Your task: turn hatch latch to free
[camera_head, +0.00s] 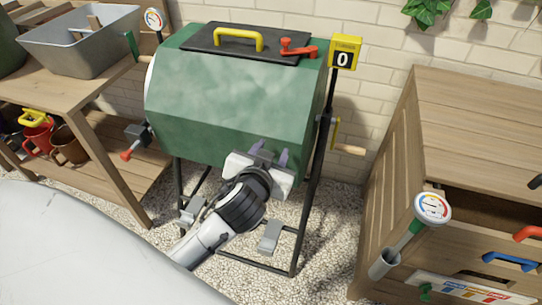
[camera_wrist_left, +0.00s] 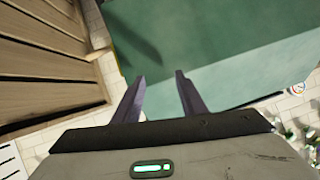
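The red hatch latch (camera_head: 299,48) lies on the right end of the dark hatch (camera_head: 203,45) on top of the green drum (camera_head: 230,98). Its red arm points right, over the hatch's right edge. A yellow handle (camera_head: 238,38) is on the hatch. My left gripper (camera_head: 269,153) is in front of the drum's lower face, well below the latch. Its two fingers are apart and empty, pointing at the drum, as the left wrist view (camera_wrist_left: 160,79) also shows. Whether they touch the drum is unclear. The latch is not visible in the left wrist view. My right gripper is not in view.
A yellow counter sign (camera_head: 344,53) reading 0 stands on a black post right of the drum, above a wooden crank handle (camera_head: 349,149). A wooden cabinet (camera_head: 480,105) stands right, a bench (camera_head: 60,85) with a grey tub (camera_head: 85,45) left. Gravel floor lies below.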

